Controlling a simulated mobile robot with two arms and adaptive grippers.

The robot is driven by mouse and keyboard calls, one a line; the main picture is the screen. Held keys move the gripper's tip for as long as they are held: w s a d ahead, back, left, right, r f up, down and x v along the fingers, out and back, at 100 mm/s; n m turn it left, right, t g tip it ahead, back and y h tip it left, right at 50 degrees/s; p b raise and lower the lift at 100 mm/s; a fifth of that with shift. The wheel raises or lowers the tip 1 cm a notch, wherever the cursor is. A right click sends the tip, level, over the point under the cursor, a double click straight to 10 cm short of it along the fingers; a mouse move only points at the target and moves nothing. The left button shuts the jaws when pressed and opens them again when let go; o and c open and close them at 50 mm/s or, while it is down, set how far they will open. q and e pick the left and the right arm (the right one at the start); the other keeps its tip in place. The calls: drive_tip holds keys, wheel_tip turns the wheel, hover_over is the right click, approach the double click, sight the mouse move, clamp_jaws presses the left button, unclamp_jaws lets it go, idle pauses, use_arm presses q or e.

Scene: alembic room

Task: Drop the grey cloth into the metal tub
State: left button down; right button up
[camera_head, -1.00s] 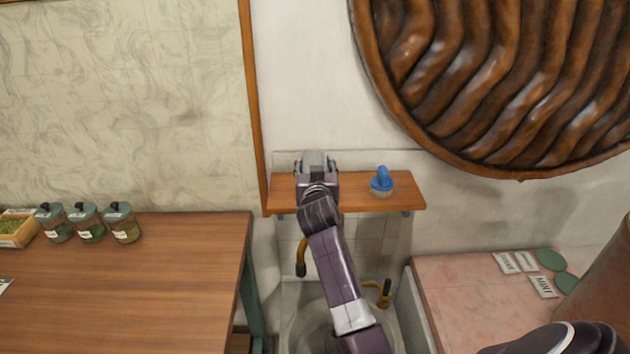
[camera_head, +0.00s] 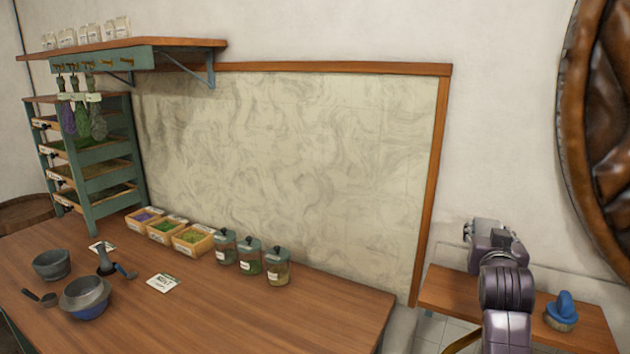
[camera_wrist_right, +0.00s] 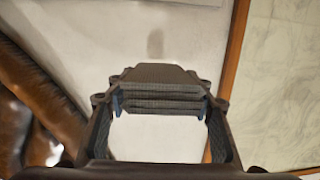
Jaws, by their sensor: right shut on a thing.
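My right gripper (camera_head: 490,235) is in front of the back-left end of a small wooden wall shelf, in the lower right of the head view. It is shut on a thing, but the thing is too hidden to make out. The right wrist view shows the dark fingers of the gripper (camera_wrist_right: 160,95) in front of the pale wall, with no cloth that I can clearly tell. I cannot make out the grey cloth or the metal tub in either view now. My left gripper is not in view.
A blue-handled brush (camera_head: 562,312) stands on the small shelf (camera_head: 445,290). The wooden table (camera_head: 230,320) holds several lidded jars (camera_head: 250,256), herb boxes (camera_head: 165,229) and grey bowls (camera_head: 52,264). Its front right is clear. A carved wooden disc (camera_head: 600,130) hangs at right.

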drive_tip(key=s+a+f+n+y, duration=0.1)
drive_tip(key=a+f, duration=0.1)
drive_tip(key=f, duration=0.1)
drive_tip(key=s+a+f+n+t+y, duration=0.1)
drive_tip(key=a+f+y, duration=0.1)
drive_tip(key=f, duration=0.2)
drive_tip(key=s+a+f+n+y, duration=0.1)
drive_tip(key=f+n+y, duration=0.1)
drive_tip(key=f, duration=0.1)
drive_tip(key=shift+s+a+f+t, duration=0.3)
drive_tip(key=shift+a+f, duration=0.1)
drive_tip(key=s+a+f+n+g+y, duration=0.2)
drive_tip(key=s+a+f+n+y, duration=0.3)
drive_tip(key=s+a+n+y, duration=0.5)
drive_tip(key=s+a+r+n+g+y, duration=0.1)
drive_tip(key=s+a+g+y, duration=0.1)
drive_tip(key=s, duration=0.5)
drive_tip(key=s+a+r+n+g+y, duration=0.1)
drive_tip(key=s+a+r+g+y, duration=0.1)
drive_tip(key=s+a, duration=0.3)
drive_tip(key=s+y, duration=0.1)
drive_tip(key=s, duration=0.1)
drive_tip(key=shift+s+a+r+g+y, duration=0.15)
drive_tip(key=shift+s+r+g+y, duration=0.15)
drive_tip(key=shift+s+g, duration=0.1)
drive_tip(key=shift+r, duration=0.1)
